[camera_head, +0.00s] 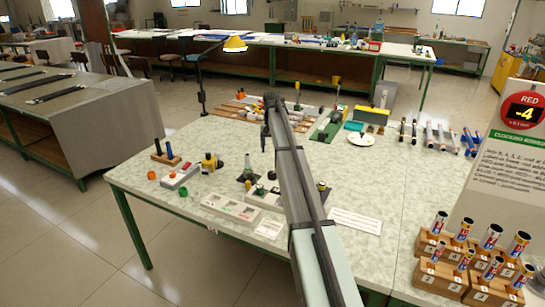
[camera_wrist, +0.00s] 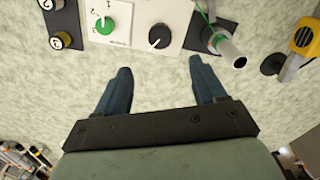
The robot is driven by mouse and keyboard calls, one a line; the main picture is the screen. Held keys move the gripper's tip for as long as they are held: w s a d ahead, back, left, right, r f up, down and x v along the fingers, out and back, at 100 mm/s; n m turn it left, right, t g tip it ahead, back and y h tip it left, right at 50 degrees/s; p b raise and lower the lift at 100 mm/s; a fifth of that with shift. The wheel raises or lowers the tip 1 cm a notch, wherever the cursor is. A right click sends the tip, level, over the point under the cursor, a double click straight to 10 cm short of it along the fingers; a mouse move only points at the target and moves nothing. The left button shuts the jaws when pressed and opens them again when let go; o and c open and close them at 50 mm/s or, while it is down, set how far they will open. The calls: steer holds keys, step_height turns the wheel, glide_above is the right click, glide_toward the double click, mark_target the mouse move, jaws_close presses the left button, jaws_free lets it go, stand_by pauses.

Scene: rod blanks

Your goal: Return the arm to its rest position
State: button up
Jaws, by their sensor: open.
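My arm (camera_head: 300,190) reaches from the bottom of the head view up over the table (camera_head: 205,131). My gripper (camera_wrist: 160,70) shows in the wrist view with its two blue fingers wide apart and nothing between them. Below the fingers is bare speckled tabletop. In the head view the far end of the arm is above the table's middle, and the fingers are too small there to make out clearly.
A panel with a green knob (camera_wrist: 106,25) and a black knob (camera_wrist: 160,38) lies just beyond the fingers. A yellow device (camera_wrist: 304,38) is at right. Wooden blocks (camera_head: 440,277) hold several rods at the front right, near a sign (camera_head: 518,150). A lamp (camera_head: 234,44) stands behind.

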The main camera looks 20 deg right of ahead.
steer(key=shift+r, duration=0.65)
